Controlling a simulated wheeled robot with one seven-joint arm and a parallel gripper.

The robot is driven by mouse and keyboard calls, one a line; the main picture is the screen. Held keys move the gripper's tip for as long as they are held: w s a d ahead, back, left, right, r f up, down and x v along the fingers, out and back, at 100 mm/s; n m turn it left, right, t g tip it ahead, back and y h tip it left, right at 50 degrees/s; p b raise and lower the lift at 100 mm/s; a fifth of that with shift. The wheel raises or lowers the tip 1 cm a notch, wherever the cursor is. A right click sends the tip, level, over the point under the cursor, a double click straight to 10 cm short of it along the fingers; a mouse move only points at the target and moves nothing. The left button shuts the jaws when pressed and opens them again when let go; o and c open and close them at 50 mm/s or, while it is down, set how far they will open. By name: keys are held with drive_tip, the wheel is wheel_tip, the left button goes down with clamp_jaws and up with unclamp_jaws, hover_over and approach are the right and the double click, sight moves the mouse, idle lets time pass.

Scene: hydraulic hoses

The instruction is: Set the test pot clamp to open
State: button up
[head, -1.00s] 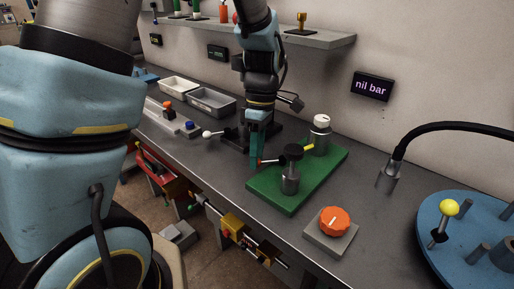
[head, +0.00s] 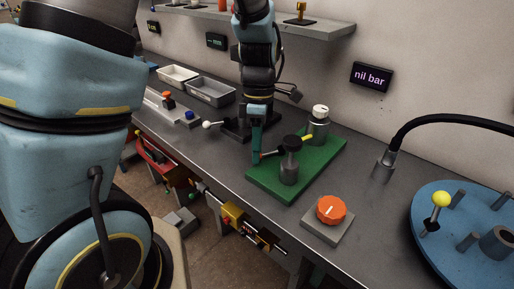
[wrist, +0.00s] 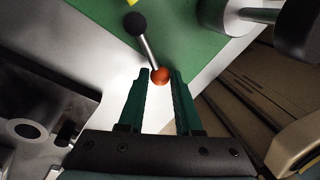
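I cannot tell for certain which part is the clamp. My gripper (head: 257,160) points down at the board's left edge, beside the red tip. In the wrist view my gripper (wrist: 160,82) is open, with the orange-red ball (wrist: 160,75) between its fingertips; contact is unclear.
An orange knob (head: 331,209) on a grey base stands in front of the board. A blue round plate (head: 430,250) with a yellow-tipped lever is at right, near a black hose (head: 440,124). A white-tipped lever (head: 208,125) and trays (head: 210,92) are behind left. A display reads "nil bar" (head: 371,78).

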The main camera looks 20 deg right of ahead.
drive_tip(key=o, duration=0.4)
drive_tip(key=shift+c, duration=0.2)
drive_tip(key=shift+r, duration=0.1)
wheel_tip(320, 180, up, 10)
drive_tip(key=w+d+b, duration=0.1)
drive_tip(key=w, duration=0.1)
drive_tip(key=shift+r, duration=0.2)
